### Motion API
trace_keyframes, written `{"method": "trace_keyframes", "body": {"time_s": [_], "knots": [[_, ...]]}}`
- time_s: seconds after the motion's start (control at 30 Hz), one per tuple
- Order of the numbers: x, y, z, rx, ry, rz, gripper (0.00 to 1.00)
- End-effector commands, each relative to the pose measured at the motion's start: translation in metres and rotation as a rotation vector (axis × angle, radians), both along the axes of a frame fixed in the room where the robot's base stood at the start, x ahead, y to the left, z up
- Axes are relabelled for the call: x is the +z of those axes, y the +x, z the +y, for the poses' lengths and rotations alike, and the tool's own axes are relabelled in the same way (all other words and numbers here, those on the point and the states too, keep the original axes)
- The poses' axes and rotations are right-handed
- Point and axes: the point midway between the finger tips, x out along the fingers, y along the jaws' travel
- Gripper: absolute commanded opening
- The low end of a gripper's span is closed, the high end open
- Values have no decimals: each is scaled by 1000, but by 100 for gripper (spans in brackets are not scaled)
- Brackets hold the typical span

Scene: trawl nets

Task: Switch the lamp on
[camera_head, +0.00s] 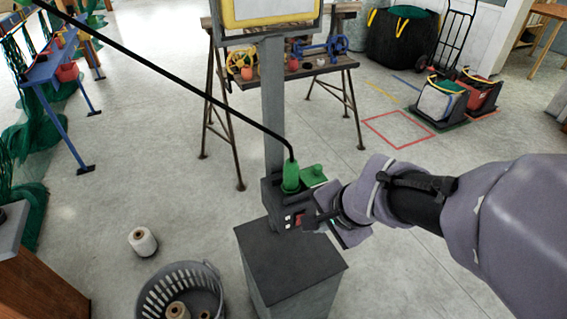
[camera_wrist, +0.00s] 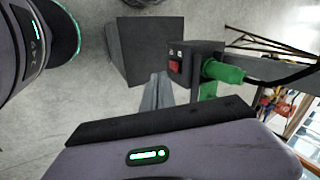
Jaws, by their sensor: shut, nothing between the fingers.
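The lamp's post (camera_head: 273,100) rises from a dark grey pedestal block (camera_head: 292,262), with a yellow-framed pale panel (camera_head: 268,12) cut off at the top. I cannot tell whether it is lit. A dark switch box (camera_head: 271,194) on the post carries a red rocker switch (camera_head: 298,221); the switch also shows in the wrist view (camera_wrist: 175,68). A green plug (camera_head: 290,178) with a black cable sits in the box. My gripper (camera_head: 314,220) is shut and empty, close beside the switch on the right. In the wrist view its fingers (camera_wrist: 158,92) point toward the box; contact cannot be told.
A grey basket (camera_head: 205,278) with spools and a loose white spool (camera_head: 142,241) stand on the floor at left. A wooden trestle table (camera_head: 305,68) stands behind the post. Black crates (camera_head: 440,98) stand at back right. The floor between is mostly clear.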

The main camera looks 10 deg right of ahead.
Motion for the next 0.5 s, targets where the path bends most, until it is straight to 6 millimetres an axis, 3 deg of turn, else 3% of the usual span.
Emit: {"method": "trace_keyframes", "body": {"time_s": [0.03, 0.13, 0.5], "knots": [[-15, 6, -9, -66, 21, 27, 0], [-30, 14, -20, -154, 46, 47, 0], [-35, 16, -22, -174, 50, 49, 0]]}}
